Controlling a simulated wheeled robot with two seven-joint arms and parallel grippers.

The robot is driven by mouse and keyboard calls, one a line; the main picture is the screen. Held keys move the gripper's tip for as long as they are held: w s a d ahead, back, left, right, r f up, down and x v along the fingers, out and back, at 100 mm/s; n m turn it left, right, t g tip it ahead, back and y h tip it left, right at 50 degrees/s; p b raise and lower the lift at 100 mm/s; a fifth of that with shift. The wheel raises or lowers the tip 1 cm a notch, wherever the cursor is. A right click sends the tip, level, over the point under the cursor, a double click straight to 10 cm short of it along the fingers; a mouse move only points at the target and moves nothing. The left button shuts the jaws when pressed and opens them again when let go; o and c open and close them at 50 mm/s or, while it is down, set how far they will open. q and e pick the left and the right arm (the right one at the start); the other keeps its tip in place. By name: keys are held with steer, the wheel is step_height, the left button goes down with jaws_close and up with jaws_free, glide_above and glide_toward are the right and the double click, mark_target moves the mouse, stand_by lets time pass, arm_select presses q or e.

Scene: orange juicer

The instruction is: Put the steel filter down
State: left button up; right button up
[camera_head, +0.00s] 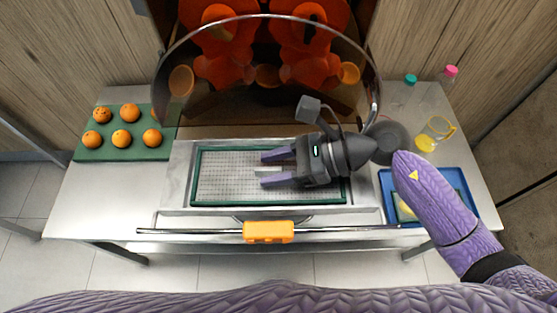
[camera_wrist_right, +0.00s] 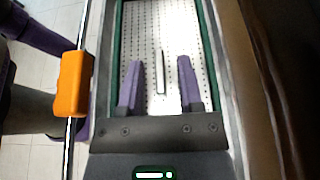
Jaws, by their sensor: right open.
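The steel filter (camera_head: 222,180) is a perforated metal plate with a green rim. It lies in the recess of the steel counter in front of the juicer, and looks flat there. It also fills the middle of the right wrist view (camera_wrist_right: 185,35), with a narrow upright handle or slot (camera_wrist_right: 160,72) in its middle. My right gripper (camera_head: 264,169) is open over the filter, its two purple fingers pointing left. In the right wrist view the fingers (camera_wrist_right: 160,85) stand apart on either side of the handle, not touching it. My left gripper is not in view.
The orange juicer (camera_head: 267,70) stands behind a curved clear cover (camera_head: 160,85). A green tray (camera_head: 90,155) of oranges is at left. A blue tray (camera_head: 466,190), a yellow-filled jug (camera_head: 427,142) and bottles (camera_head: 449,82) are at right.

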steer(key=shift+d+r, duration=0.2)
steer(key=shift+d, duration=0.05)
steer(key=b+v, duration=0.1)
steer(key=v, duration=1)
steer(key=shift+d, duration=0.25)
steer(key=shift+r, duration=0.1)
